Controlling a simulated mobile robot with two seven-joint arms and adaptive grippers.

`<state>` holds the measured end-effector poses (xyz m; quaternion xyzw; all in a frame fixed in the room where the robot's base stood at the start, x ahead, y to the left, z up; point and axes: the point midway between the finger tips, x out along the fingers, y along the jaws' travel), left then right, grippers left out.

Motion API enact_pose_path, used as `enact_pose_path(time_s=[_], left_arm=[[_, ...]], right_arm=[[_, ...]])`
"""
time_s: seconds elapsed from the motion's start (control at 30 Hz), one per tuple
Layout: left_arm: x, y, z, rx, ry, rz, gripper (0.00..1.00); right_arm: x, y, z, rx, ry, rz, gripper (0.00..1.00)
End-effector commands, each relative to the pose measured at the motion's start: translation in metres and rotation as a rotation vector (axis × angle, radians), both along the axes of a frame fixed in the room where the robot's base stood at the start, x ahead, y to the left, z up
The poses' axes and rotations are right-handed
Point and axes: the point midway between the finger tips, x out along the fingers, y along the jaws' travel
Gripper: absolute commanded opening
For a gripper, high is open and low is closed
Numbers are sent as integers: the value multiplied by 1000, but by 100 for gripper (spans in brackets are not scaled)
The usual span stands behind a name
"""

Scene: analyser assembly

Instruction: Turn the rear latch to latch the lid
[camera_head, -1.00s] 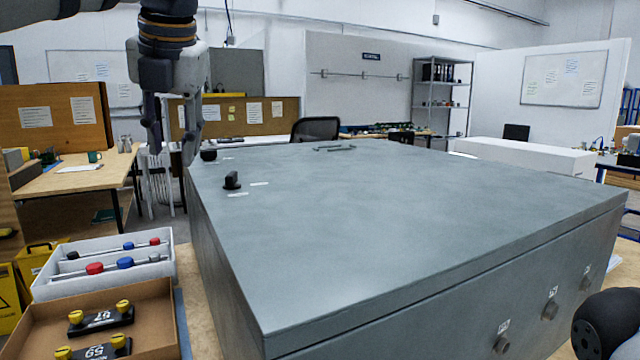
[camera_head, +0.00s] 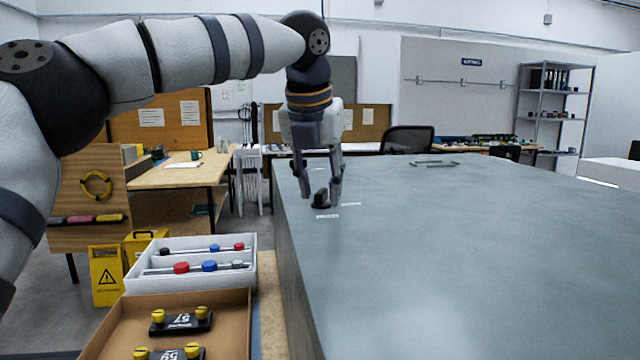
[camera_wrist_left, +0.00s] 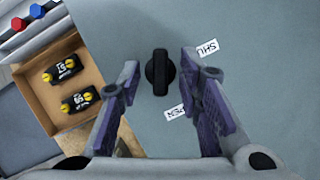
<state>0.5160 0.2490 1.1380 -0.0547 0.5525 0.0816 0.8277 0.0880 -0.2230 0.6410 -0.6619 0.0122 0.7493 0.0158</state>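A black latch knob (camera_head: 320,200) stands on the top of the grey lid (camera_head: 440,260), near its left edge. In the left wrist view, the knob (camera_wrist_left: 159,73) has its long side running up and down the picture. A SHUT label (camera_wrist_left: 207,47) lies to its upper right and an OPEN label (camera_wrist_left: 175,112) to its lower right, partly covered by a finger. My left gripper (camera_head: 321,192) points down over the knob, open, with one finger on each side and gaps visible in the wrist view. My right gripper is out of view.
A lid handle (camera_head: 434,163) lies farther back. Left of the case are a white tray (camera_head: 135,280) with colour-capped rods and a cardboard box (camera_head: 240,325) with black, yellow-knobbed parts. The lid right of the gripper is clear.

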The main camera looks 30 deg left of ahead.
Motion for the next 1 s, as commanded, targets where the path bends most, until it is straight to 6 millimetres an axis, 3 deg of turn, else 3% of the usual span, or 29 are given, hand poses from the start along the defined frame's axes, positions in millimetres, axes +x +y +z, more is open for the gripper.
enact_pose_path(time_s=[0.23, 0.37, 0.73, 1.0], left_arm=[[1, 0, -1, 0, 0, 0, 30], [1, 0, -1, 0, 0, 0, 1], [1, 1, -1, 0, 0, -23, 0], [0, 2, -1, -3, 0, -169, 0]], right_arm=[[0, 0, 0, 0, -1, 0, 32], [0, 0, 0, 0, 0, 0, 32], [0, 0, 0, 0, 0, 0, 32], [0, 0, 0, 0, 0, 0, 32]])
